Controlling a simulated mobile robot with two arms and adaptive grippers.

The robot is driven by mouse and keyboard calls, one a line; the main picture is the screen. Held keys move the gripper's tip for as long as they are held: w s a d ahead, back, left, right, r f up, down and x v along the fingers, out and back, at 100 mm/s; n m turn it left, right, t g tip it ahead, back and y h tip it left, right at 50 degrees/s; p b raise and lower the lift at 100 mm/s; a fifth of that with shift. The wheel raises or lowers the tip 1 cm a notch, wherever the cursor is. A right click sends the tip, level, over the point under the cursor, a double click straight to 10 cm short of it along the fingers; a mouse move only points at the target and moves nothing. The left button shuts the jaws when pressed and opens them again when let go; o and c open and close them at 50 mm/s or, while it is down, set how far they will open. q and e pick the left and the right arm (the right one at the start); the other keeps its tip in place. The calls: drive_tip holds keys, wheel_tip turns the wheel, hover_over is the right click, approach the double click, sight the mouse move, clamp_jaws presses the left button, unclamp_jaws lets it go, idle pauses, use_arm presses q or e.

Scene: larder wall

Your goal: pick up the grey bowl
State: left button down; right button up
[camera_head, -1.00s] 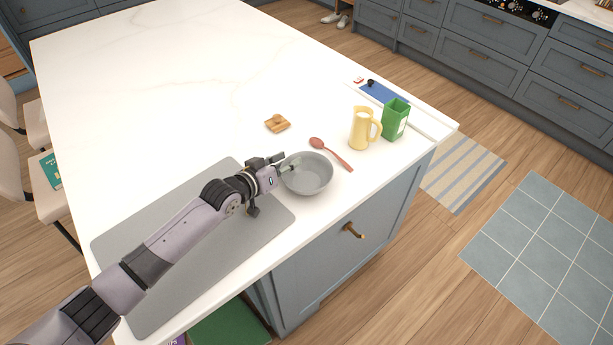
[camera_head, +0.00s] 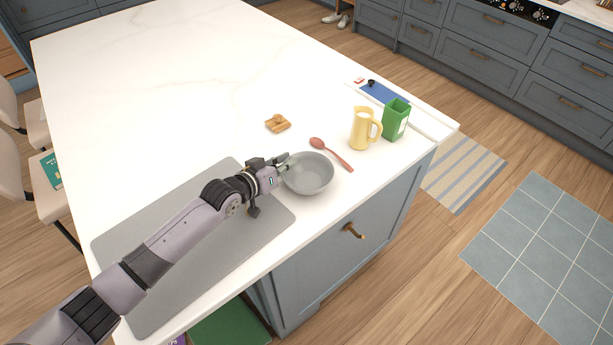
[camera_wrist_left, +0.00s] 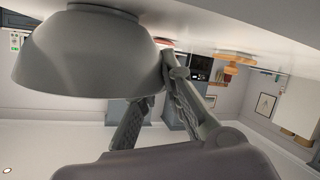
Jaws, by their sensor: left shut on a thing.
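The grey bowl (camera_head: 308,175) stands upright on the white island top near its front edge, just right of the grey mat. My left gripper (camera_head: 284,163) is at the bowl's left rim, shut on it. In the left wrist view the bowl (camera_wrist_left: 85,58) fills the upper left, upside down in the picture. The gripper's fingers (camera_wrist_left: 150,108) show beside its wall, and the rim between them is partly hidden. Whether the bowl is slightly off the top I cannot tell. My right gripper is not in view.
A red spoon (camera_head: 331,154) lies just behind the bowl. A yellow mug (camera_head: 361,130) and a green box (camera_head: 396,120) stand to the right. A small wooden item (camera_head: 277,123) lies behind. The grey mat (camera_head: 150,235) is under my left arm. The back left top is clear.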

use_arm(q)
drive_tip(key=shift+w+r, duration=0.1)
drive_tip(key=shift+r, duration=0.15)
